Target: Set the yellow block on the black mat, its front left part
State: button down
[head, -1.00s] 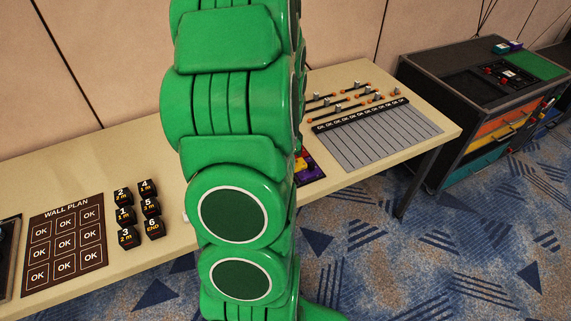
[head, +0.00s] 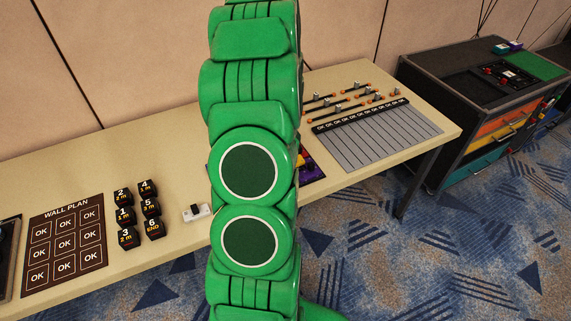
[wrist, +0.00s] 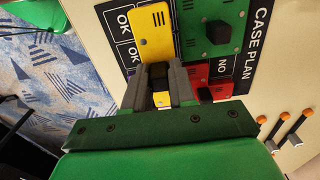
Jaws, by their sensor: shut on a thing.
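In the wrist view the yellow block (wrist: 150,38) is a flat piece with dark slots. My gripper (wrist: 160,80) is shut on its dark knob, and the fingers cover part of the block. The block overlaps a black CASE PLAN board (wrist: 240,70) with OK and NO labels; I cannot tell whether it is lifted clear. In the head view my arm hides the gripper and most of that board. A black rectangular area (head: 462,84) lies on top of the case at right; I cannot tell whether this is the black mat.
A green block (wrist: 215,25) and a red block (wrist: 195,72) sit close right of the fingers. The head view shows the WALL PLAN board (head: 66,240), several black cubes (head: 125,215), a white piece (head: 197,213) and grey strips (head: 375,135) on the table. The case (head: 475,110) stands apart at right.

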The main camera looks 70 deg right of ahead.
jog(key=shift+w+d+f, duration=0.1)
jog(key=shift+d+f, duration=0.1)
jog(key=shift+f, duration=1.65)
jog(key=shift+f, duration=0.1)
jog(key=c, duration=1)
grip_release()
jog(key=shift+o, duration=0.2)
notch_tip(320, 180, up, 12)
jog(key=shift+r, duration=0.1)
